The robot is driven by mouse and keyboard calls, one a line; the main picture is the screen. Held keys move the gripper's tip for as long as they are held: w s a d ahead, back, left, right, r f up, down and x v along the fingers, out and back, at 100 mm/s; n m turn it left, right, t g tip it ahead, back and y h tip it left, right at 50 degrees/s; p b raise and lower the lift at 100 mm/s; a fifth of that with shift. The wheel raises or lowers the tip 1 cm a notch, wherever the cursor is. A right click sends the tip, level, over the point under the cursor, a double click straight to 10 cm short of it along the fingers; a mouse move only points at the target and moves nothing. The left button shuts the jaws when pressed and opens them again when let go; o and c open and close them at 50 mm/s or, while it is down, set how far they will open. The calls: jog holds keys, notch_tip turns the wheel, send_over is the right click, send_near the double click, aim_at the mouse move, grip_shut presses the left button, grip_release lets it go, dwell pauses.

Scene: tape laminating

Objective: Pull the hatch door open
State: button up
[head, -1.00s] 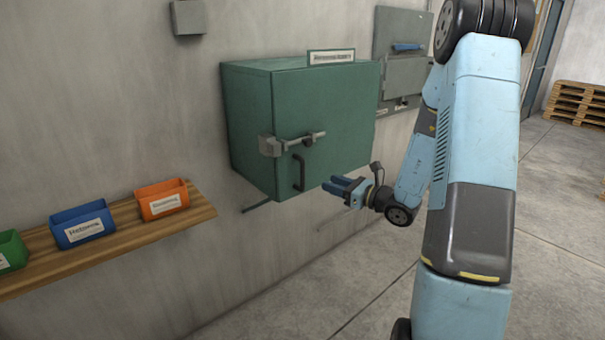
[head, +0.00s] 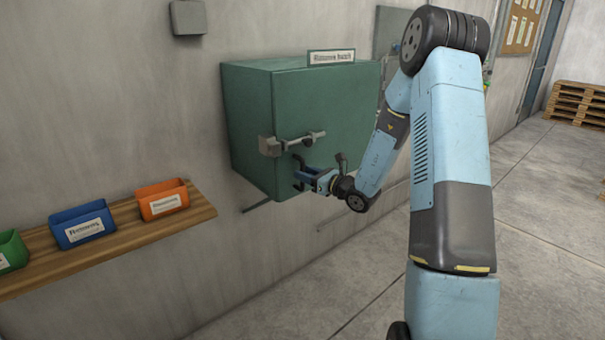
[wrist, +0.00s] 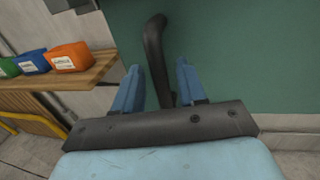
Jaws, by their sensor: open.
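The green hatch box (head: 240,125) is fixed to the wall, and its door (head: 335,110) is shut. A grey latch with a bar (head: 290,143) lies across the door's left edge. The dark handle (wrist: 156,50) is a vertical bar low on the door; in the head view my gripper partly covers it. My gripper (head: 305,177) is at the handle. In the wrist view my gripper (wrist: 158,80) is open, with the handle between its two blue fingers. I cannot tell whether either finger touches it.
A wooden shelf (head: 120,242) on the left wall bears a green bin (head: 12,250), a blue bin (head: 83,224) and an orange bin (head: 163,198). A grey panel (head: 393,30) is behind my arm. Pallets (head: 578,103) stand far right. The floor in front is clear.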

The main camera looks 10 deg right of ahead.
jog(key=shift+x, duration=0.9)
grip_shut()
